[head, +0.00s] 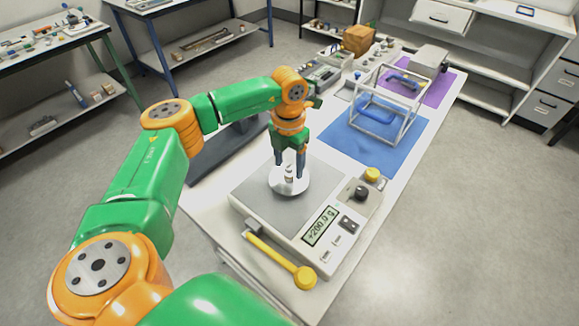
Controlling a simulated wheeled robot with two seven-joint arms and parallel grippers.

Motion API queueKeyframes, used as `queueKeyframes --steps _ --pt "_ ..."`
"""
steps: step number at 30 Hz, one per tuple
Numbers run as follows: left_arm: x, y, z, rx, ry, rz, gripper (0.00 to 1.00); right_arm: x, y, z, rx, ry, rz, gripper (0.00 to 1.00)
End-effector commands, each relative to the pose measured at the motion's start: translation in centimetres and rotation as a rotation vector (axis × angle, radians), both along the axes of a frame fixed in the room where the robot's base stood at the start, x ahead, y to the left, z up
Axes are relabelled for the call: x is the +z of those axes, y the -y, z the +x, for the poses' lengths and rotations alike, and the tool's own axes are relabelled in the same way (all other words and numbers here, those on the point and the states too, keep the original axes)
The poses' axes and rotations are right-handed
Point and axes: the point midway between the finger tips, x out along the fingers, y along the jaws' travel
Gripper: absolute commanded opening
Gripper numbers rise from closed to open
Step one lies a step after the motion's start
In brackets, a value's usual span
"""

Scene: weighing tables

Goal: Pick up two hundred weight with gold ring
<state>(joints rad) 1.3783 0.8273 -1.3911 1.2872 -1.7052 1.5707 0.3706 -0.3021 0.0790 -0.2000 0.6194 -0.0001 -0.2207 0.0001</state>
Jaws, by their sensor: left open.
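A small pale weight (289,176) stands on the round pan (277,188) of the scale (250,195). The display (320,227) reads about +200.0 g. My left gripper (289,174) points down over the pan, with its open fingers on either side of the weight. I cannot tell whether the fingers touch it. A ring on the weight is too small to make out clearly. My right gripper is not in view.
Behind are a blue mat (402,148) and a white open frame (407,122).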

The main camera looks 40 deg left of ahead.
Motion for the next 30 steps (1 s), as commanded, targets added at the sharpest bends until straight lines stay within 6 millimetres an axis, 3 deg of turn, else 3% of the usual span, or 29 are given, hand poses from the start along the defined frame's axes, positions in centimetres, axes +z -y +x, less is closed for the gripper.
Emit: queueKeyframes --steps 5,13,25,30 --pt "-0.2 0.0 0.0 0.000 0.001 0.000 0.66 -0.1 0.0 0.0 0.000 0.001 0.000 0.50" --pt "-0.2 0.0 0.0 0.000 0.001 0.000 0.00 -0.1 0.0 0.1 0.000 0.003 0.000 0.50" --pt "0.0 0.0 0.1 0.000 0.002 0.000 0.00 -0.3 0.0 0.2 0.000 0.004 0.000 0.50" --pt "1.8 0.0 0.2 0.000 0.008 -0.001 0.00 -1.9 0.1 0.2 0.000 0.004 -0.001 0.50"
